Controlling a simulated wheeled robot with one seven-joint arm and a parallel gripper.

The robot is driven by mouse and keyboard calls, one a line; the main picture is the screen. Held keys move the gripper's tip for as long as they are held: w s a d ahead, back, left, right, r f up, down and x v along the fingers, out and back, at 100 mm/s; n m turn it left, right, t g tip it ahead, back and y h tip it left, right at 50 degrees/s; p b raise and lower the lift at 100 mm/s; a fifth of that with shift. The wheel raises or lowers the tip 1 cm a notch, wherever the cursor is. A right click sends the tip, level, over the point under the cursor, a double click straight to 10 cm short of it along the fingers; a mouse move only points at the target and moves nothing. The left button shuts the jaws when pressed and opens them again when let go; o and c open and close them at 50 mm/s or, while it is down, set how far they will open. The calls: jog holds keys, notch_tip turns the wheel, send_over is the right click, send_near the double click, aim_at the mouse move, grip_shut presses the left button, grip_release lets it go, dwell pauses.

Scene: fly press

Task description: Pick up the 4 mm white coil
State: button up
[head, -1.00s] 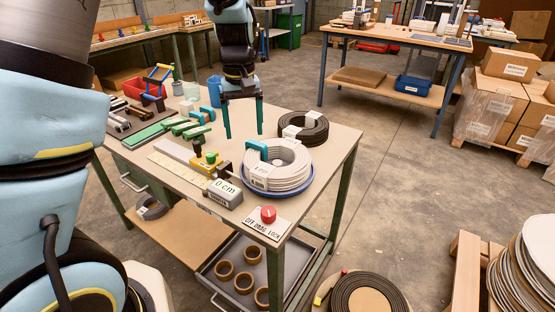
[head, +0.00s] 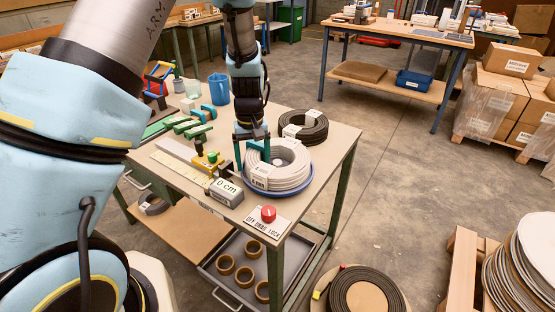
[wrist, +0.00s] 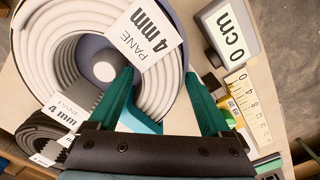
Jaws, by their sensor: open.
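The white coil (head: 288,178) lies in a shallow blue tray (head: 311,180) on the bench, with a white tag on its near side. In the wrist view the coil (wrist: 60,75) fills the upper left, and its tag (wrist: 148,38) reads "4 mm PANE". My gripper (head: 252,162) is open over the coil's left side. In the wrist view its teal fingers (wrist: 158,74) straddle the coil's ring, one tip over the centre hole and one by the outer edge. Contact cannot be told. A teal piece (wrist: 148,123) shows between the fingers, partly hidden.
A black coil (head: 304,128) with a "4 mm" tag (wrist: 62,110) lies behind. A red knob (head: 268,214) is in front.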

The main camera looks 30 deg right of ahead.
jog(key=shift+f, duration=0.15)
grip_shut()
dwell(0.6)
dwell(0.8)
